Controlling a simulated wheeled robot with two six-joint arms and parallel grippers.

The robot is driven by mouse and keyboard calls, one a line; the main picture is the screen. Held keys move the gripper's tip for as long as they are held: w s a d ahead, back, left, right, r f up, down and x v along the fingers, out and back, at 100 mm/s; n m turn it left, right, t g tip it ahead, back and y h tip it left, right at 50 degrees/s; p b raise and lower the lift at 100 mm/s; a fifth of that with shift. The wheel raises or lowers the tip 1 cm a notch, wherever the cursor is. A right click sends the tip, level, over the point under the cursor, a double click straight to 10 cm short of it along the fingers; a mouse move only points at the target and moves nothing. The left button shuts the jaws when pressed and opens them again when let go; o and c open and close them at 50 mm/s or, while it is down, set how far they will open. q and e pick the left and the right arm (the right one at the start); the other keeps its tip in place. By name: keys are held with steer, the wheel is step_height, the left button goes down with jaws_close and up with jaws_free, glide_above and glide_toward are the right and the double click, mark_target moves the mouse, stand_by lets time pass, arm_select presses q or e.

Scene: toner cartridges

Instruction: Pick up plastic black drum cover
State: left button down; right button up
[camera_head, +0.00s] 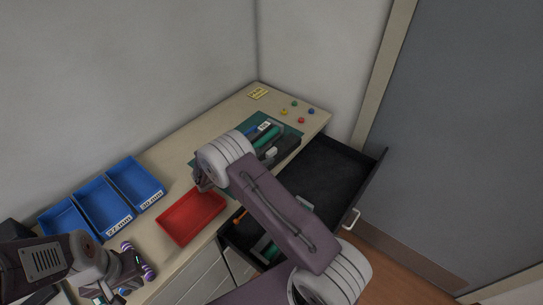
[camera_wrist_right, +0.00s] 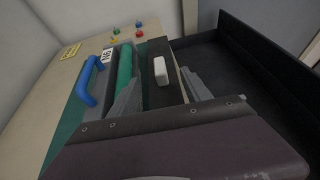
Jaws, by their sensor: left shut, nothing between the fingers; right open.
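In the right wrist view, a black piece that looks like the drum cover (camera_wrist_right: 158,98) lies with a white tab on it, beside a toner cartridge with a green roller (camera_wrist_right: 125,66) and blue handle. The cartridge also shows in the head view (camera_head: 268,139), partly hidden by my right arm. My right gripper (camera_wrist_right: 162,94) is open, its grey fingers on either side of the black piece; I cannot tell whether they touch it. Its fingers are hidden in the head view. My left gripper (camera_head: 117,290) is shut and empty at the lower left.
A green mat (camera_wrist_right: 62,135) lies under the cartridge. An open black drawer (camera_head: 338,165) is at the right, holding some items near its front. A red tray (camera_head: 191,216) and blue bins (camera_head: 137,184) stand on the table. Small coloured pegs (camera_head: 301,120) are at the back.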

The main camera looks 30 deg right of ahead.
mark_target(267, 154)
steer(key=shift+w+d+f, duration=0.1)
steer(key=shift+d, duration=0.6)
steer(key=p+x, duration=0.2)
steer(key=x, duration=0.2)
steer(key=shift+w+d+f, duration=0.15)
steer(key=shift+d+f, duration=0.1)
steer(key=c, duration=1)
steer(key=shift+r, duration=0.1)
steer(key=shift+c, duration=0.2)
